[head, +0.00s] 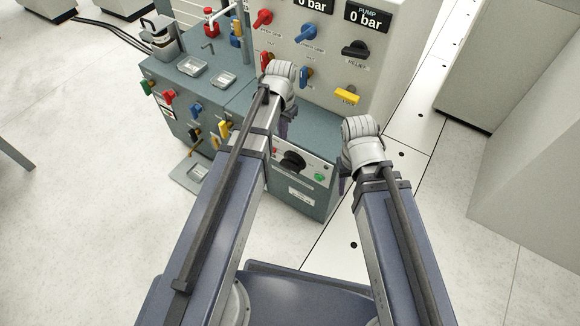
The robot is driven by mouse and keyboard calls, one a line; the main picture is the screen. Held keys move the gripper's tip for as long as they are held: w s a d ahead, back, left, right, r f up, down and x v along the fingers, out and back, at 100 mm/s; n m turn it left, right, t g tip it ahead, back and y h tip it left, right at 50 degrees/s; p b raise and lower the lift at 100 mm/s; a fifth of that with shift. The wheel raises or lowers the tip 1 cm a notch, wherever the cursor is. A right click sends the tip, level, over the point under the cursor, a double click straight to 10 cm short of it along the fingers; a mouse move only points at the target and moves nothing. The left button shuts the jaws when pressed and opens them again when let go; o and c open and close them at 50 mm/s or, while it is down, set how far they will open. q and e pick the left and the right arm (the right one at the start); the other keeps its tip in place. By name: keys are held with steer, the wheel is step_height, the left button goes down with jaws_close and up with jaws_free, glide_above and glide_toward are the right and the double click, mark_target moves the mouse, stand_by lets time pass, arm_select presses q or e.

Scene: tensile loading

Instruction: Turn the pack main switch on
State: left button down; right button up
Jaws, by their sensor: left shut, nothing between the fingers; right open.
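A black rotary knob (292,162), which looks like the pack main switch, sits on the light front panel of the low grey-green cabinet (310,133). A green button (320,178) is to its right and a small red part is at its upper left. The writing is too small to read. My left arm passes just left of the knob, and its top joint stands above the cabinet. My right arm's top joint is right of the cabinet.
A tall panel (400,70) behind carries red, blue, black and yellow valve handles and displays reading 0 bar. A bench (180,75) with trays and coloured handles stands left. Pale cabinets (535,150) stand right. Open floor (90,220) lies left.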

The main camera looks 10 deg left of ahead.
mark_target(281, 162)
arm_select(q)
step_height(281, 162, down, 14)
steer(key=b, duration=1.4)
steer(key=shift+w+a+f, duration=0.15)
steer(key=shift+a+f, duration=0.1)
steer(key=shift+a, duration=0.1)
stand_by(0.6)
steer(key=shift+a+f+b, duration=0.1)
steer(key=shift+b, duration=0.25)
steer(key=shift+w+a+f+b, duration=0.15)
steer(key=shift+a+f+b, duration=0.2)
steer(key=shift+f+b, duration=0.45)
steer(key=shift+w+a+f+b, duration=0.1)
steer(key=shift+a+f+b, duration=0.2)
steer(key=shift+f+b, duration=0.5)
steer(key=shift+f, duration=0.1)
stand_by(0.6)
